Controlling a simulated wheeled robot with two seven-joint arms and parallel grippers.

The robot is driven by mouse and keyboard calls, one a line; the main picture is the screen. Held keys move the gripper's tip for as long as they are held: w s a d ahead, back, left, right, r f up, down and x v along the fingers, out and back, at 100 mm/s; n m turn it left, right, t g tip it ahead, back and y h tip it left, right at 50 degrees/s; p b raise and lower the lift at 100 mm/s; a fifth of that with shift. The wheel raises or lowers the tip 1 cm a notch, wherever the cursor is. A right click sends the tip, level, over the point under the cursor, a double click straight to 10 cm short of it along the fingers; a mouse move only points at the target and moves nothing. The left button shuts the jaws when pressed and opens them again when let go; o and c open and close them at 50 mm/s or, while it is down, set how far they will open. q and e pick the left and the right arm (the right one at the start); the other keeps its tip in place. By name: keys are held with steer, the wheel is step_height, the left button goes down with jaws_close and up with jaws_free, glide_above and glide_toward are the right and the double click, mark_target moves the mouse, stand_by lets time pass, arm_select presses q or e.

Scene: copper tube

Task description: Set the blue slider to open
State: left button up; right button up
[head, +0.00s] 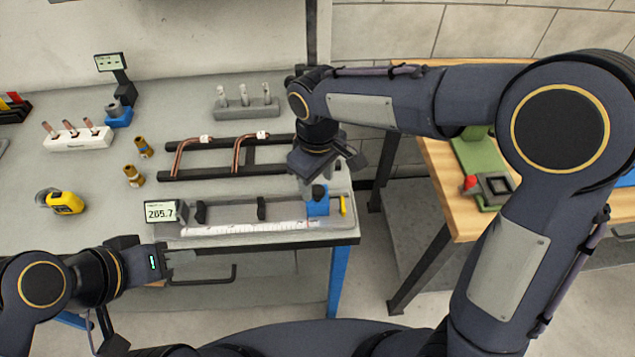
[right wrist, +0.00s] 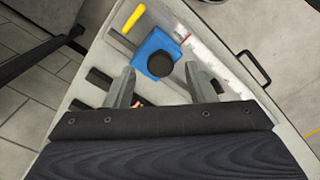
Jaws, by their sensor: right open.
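The blue slider (head: 318,204) sits near the right end of a measuring rail (head: 232,212) with a white scale at the table's front edge. In the right wrist view the blue slider (right wrist: 157,55) carries a round black knob (right wrist: 160,64) on top. My right gripper (head: 312,188) is open above the slider; in the right wrist view its two fingers (right wrist: 158,84) are spread, pointing toward the knob, with nothing held. A yellow lever (head: 343,205) is at the rail's right end. My left gripper (head: 181,263) is at the table's front edge, away from the slider; its jaw state is unclear.
A display reading 265.7 (head: 161,212) stands at the rail's left end. Bent copper tubes (head: 190,150) lie on a black rack (head: 226,174) behind the rail. A yellow tape measure (head: 67,202) and brass fittings (head: 134,176) are on the left. A wooden table (head: 450,190) stands right.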

step_height(320, 180, up, 6)
steer(key=shift+f, duration=0.1)
stand_by(0.5)
steer(key=shift+d, duration=0.25)
steer(key=s+d+r+m+t+y, duration=0.15)
steer(key=s+d+m+y, duration=0.35)
steer(key=d, duration=0.6)
steer(key=s+d+f+m+t, duration=0.1)
steer(key=s+d+m+t, duration=0.1)
steer(key=s, duration=0.4)
steer(key=s+d+f+m+t+h, duration=0.1)
steer(key=s+d+f+m+t, duration=0.1)
steer(key=s, duration=0.4)
steer(key=shift+s+d+m, duration=0.2)
steer(key=shift+d+m, duration=0.55)
steer(key=shift+m, duration=0.15)
